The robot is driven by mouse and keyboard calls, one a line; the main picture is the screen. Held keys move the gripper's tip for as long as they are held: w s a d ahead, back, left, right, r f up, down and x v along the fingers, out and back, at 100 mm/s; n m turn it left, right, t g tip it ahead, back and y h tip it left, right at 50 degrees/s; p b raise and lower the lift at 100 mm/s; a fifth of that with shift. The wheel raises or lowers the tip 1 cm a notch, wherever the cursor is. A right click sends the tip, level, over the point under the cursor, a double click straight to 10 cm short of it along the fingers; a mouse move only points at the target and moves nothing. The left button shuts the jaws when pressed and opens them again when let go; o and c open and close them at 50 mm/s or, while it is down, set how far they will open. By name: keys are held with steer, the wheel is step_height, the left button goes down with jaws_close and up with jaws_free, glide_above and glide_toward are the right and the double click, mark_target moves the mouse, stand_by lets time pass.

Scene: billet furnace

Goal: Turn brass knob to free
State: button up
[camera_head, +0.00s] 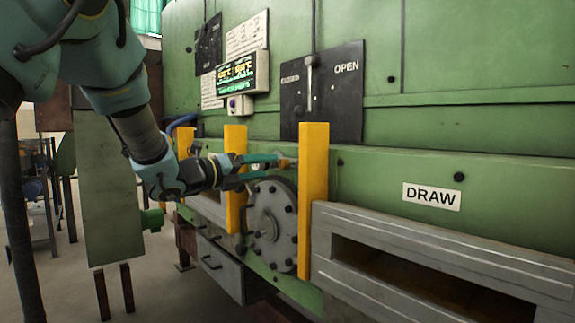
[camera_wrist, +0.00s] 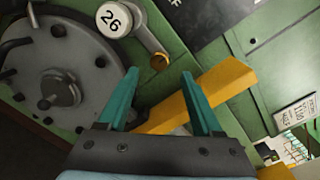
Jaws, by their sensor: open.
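In the head view a brownish piece that looks like the knob (camera_head: 288,163) shows at the fingertips, by the right yellow post. My gripper (camera_wrist: 159,74) has two teal fingers, open and apart, with the knob lying between and just beyond the tips in the wrist view. In the head view my gripper (camera_head: 277,160) reaches in from the left, above the round bolted cover (camera_head: 272,225). I cannot tell whether a finger touches the knob.
Yellow posts stand close on both sides, the right one (camera_head: 314,200) and the left one (camera_head: 236,185). A lever panel marked OPEN (camera_head: 346,95) is above. A DRAW label (camera_head: 431,197) and a grey-framed opening (camera_head: 430,265) are to the right. Open floor lies left.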

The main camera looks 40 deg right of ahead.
mark_target(281, 165)
steer(key=d+p, duration=0.2)
steer(key=d, duration=0.6)
steer(key=shift+p, duration=0.3)
jaws_close()
